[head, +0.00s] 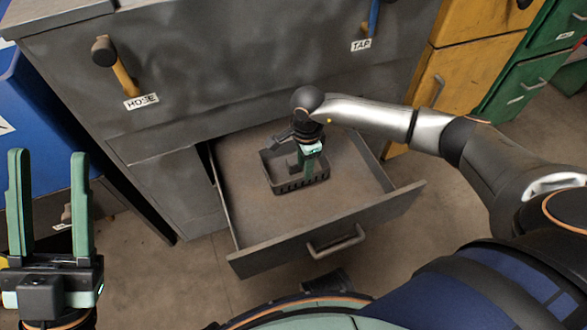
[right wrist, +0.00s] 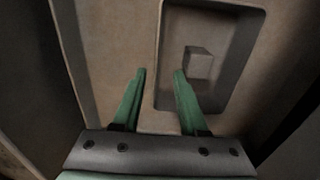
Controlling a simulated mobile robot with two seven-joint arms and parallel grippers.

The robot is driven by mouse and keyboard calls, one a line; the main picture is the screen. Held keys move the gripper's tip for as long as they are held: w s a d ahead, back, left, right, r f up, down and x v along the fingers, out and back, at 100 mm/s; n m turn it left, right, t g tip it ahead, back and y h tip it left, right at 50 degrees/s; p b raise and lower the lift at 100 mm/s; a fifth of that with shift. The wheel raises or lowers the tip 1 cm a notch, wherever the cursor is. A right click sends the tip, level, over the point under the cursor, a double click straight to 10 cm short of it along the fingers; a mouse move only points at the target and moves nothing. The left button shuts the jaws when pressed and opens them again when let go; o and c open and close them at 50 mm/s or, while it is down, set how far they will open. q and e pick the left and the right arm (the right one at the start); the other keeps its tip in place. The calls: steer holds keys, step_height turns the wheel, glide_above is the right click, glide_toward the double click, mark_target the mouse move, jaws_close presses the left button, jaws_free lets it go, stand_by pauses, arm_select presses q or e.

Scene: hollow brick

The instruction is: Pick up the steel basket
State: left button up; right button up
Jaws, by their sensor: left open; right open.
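My right gripper (head: 309,172) points down at the basket, open. In the right wrist view its fingertips (right wrist: 160,73) appear on either side of one basket wall, one over the inside and one outside; contact cannot be told. My left gripper (head: 49,155) is open and empty, fingers up, far left of the drawer.
The open drawer (head: 300,222) has raised walls around the basket and a front handle (head: 336,243). The grey cabinet (head: 210,80) rises behind it, with hammer-like tools hung by the HOSE (head: 141,101) and TAP (head: 361,45) labels. Yellow and green cabinets stand right.

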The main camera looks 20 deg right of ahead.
mark_target(303, 177)
steer(key=f+b, duration=0.1)
steer(key=f, duration=0.3)
steer(key=f+b, duration=0.1)
steer(key=shift+s+a+f+b, duration=0.15)
steer(key=shift+a+f+b, duration=0.2)
steer(key=shift+f, duration=0.05)
steer(key=shift+r, duration=0.1)
steer(key=shift+c, duration=0.4)
jaws_close()
steer(key=shift+s, duration=0.1)
stand_by(0.4)
